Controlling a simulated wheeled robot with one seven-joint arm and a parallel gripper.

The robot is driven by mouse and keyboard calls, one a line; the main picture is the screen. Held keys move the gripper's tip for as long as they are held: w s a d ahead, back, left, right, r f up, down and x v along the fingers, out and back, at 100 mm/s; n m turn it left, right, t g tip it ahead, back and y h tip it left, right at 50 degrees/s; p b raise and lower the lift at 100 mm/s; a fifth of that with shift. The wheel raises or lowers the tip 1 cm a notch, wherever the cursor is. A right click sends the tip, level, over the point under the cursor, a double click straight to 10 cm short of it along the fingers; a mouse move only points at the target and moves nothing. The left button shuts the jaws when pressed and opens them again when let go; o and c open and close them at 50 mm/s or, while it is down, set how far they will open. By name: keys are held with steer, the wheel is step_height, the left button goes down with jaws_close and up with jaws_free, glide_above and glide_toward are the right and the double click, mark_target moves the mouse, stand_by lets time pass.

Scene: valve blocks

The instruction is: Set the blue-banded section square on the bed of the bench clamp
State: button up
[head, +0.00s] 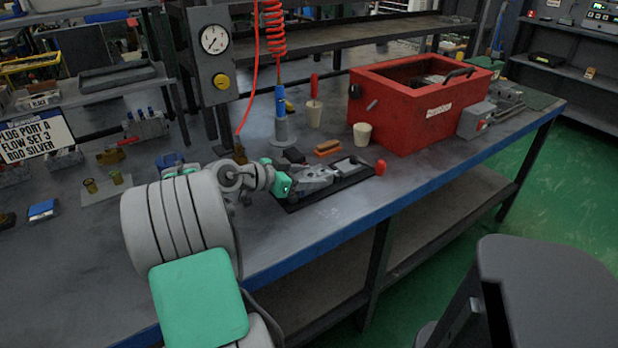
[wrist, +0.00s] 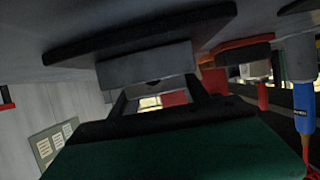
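My gripper (head: 318,180) reaches low over a black base plate (head: 300,203) on the bench. In the wrist view its two dark fingers (wrist: 157,98) stand apart, with background showing between them. A grey block (wrist: 145,73) lies just beyond the fingertips, against the dark plate (wrist: 140,35); I cannot tell whether they touch it. In the head view grey metal parts (head: 350,167) sit on the plate, partly hidden by the gripper; they may be the bench clamp. No blue-banded section shows clearly. A blue object (head: 169,160) is partly hidden behind my arm.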

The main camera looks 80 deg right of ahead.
steer(key=o, duration=0.4)
steer(key=shift+r, duration=0.15)
steer(key=p+v, duration=0.1)
steer(key=v, duration=1.1)
steer(key=shift+w, duration=0.1)
